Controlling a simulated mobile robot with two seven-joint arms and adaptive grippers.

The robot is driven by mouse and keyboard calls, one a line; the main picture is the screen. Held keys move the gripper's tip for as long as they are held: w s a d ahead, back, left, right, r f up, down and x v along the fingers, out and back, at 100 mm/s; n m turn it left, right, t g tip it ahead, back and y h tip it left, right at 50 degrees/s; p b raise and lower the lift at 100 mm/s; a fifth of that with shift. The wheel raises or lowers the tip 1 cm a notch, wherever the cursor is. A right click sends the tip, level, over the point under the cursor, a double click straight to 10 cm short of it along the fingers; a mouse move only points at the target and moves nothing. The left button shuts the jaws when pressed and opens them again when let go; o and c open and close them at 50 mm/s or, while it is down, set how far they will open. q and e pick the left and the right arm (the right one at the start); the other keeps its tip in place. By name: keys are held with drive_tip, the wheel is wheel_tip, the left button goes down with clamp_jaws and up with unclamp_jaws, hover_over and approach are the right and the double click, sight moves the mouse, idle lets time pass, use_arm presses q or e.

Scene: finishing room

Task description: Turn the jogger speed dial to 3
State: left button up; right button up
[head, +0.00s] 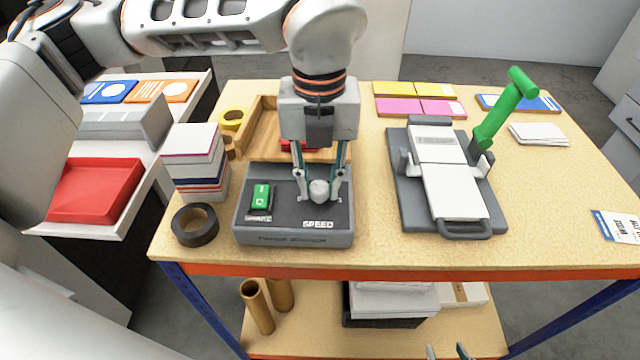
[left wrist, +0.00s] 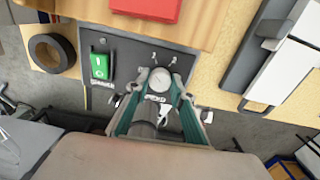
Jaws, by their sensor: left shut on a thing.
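The paper jogger (head: 247,232) is a dark grey box with a "SPEED" label on its top, near the front left of the table. Its speed dial (head: 319,188) is a pale round knob; it also shows in the left wrist view (left wrist: 161,80). My left gripper (head: 320,193) points down over the jogger and is shut on the dial, one finger on each side. The dial's setting is too small to read. A green switch (head: 261,196) sits left of the dial. My right gripper (head: 448,352) shows only two separated fingertips at the bottom edge.
A wooden tray (head: 262,117) with a red item stands behind the jogger. Left are black tape (head: 195,224) and a stack of pads (head: 196,152). A grey stapling or punching device (head: 400,190) with a green lever (head: 505,110) stands right. Bare table lies between it and the jogger.

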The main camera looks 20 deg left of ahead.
use_arm(q)
drive_tip(key=m+b, duration=0.1)
drive_tip(key=m, duration=0.9)
drive_tip(key=shift+r, duration=0.1)
drive_tip(key=m, duration=0.2)
drive_tip(key=shift+m, duration=0.4)
drive_tip(key=m, duration=0.3)
drive_tip(key=shift+m+p, duration=0.3)
drive_tip(key=shift+p, duration=0.05)
drive_tip(key=m, duration=0.3)
drive_tip(key=shift+m, duration=0.3)
drive_tip(key=m+p, duration=0.1)
drive_tip(key=m, duration=0.3)
drive_tip(key=shift+m+p, duration=0.45)
drive_tip(key=shift+m, duration=1.05)
